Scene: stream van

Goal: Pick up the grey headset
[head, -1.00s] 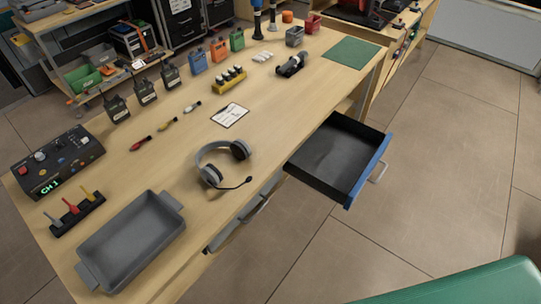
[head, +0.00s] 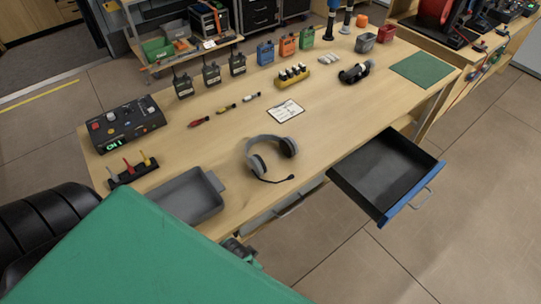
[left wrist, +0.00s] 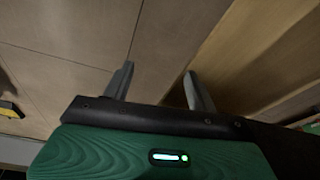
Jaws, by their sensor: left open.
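The grey headset (head: 272,154) lies on the wooden workbench (head: 225,135), near its front edge, with its thin black microphone boom pointing toward the front. Nothing touches it. My left gripper (left wrist: 157,85) shows in the left wrist view with its two fingers apart and nothing between them. Floor and a wooden surface lie beyond the fingers. In the head view my green arm covers the lower left, and the left fingertips cannot be made out. My right gripper is in neither view.
A grey tray (head: 219,184) stands left of the headset. A blue-fronted drawer (head: 408,207) sticks out from the bench at right. The bench around the headset is clear.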

